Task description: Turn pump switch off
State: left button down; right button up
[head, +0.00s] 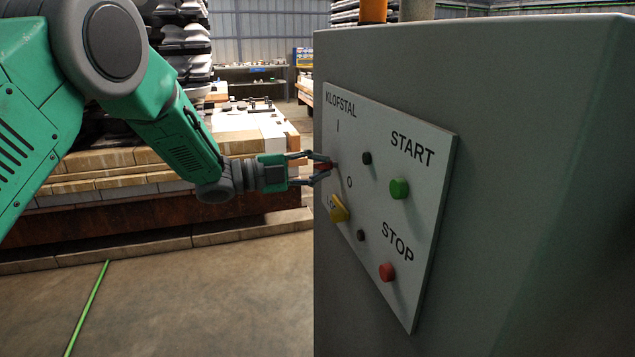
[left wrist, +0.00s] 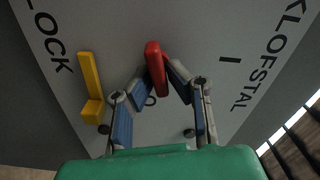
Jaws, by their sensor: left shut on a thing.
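The grey control panel (head: 425,150) carries a red rotary switch handle (head: 323,167) under the KLOFSTAL label, with I and O marks beside it. My left gripper (head: 326,165) reaches it from the left and is shut on the handle. In the left wrist view, the red handle (left wrist: 155,66) sits between the two fingertips of the left gripper (left wrist: 159,76), which hide part of its sides. Its lower end in that view lies near the O mark; the I mark is apart to the right. My right gripper is not in view.
A yellow lock lever (head: 339,208) is just below the handle; it shows left of the fingers in the left wrist view (left wrist: 91,88). A green START button (head: 399,188) and red STOP button (head: 387,272) stick out further right. Stacked pallets (head: 120,180) stand behind my arm.

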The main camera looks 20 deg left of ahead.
pick_arm(q)
jog(key=shift+d+f+m+b, duration=0.1)
jog(key=shift+m+b, duration=0.8)
jog(key=shift+b, duration=0.1)
jog(key=shift+d+f+m+b, duration=0.1)
jog(key=shift+m+b, duration=0.8)
jog(key=shift+b, duration=0.05)
jog(key=shift+s, duration=0.1)
jog(key=c, duration=1.6)
grip_release()
jog(key=shift+f, duration=0.1)
jog(key=shift+d, duration=0.3)
jog(key=shift+s+a, duration=0.15)
jog(key=shift+a, duration=0.3)
jog(key=v, duration=1)
jog(key=shift+s+a, duration=0.25)
jog(key=shift+a, duration=0.05)
jog(key=shift+a, duration=0.1)
